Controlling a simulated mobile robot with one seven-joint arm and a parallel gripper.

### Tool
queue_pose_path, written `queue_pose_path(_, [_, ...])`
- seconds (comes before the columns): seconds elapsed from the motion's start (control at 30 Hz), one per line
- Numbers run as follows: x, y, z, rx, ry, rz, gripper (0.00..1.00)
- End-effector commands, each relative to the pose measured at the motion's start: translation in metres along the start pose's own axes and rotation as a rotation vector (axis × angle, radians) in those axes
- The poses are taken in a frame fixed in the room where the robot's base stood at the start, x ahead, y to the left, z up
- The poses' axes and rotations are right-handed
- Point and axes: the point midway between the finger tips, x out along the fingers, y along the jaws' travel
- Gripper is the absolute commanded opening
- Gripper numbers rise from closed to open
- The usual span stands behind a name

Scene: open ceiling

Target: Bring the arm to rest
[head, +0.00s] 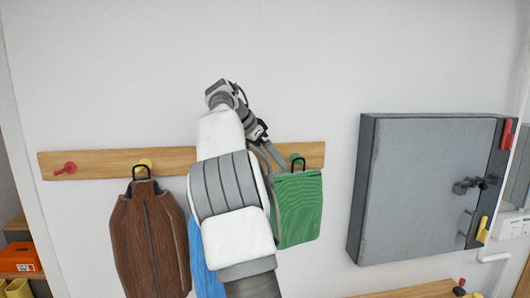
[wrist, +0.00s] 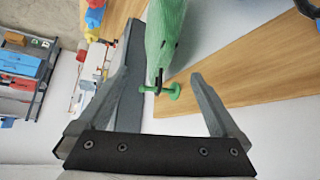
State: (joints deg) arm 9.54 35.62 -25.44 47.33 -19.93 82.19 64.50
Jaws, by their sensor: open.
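My gripper (head: 268,152) is at the wooden peg rail on the white wall, just left of the green bag (head: 298,205). The bag hangs by a dark loop from a green peg (head: 294,157). In the wrist view my gripper (wrist: 166,52) is open, with its two grey fingers spread. The green bag (wrist: 167,30) and the green peg (wrist: 172,90) show between the fingers; I cannot tell whether they touch. My arm hides the middle of the rail in the head view.
A brown bag (head: 150,240) hangs left of my arm, and a blue cloth (head: 205,268) is partly hidden behind it. A red peg (head: 64,168) is bare on the rail (head: 105,163). A grey wall cabinet (head: 430,185) stands out on the right. The wall above is clear.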

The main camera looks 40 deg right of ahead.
Motion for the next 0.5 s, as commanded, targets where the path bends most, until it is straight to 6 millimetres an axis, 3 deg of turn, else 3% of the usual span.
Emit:
queue_pose_path(0.2, [-0.029, 0.000, -0.001, 0.000, 0.001, -0.002, 1.00])
queue_pose_path(0.5, [-0.035, 0.001, 0.000, 0.000, -0.001, 0.000, 1.00])
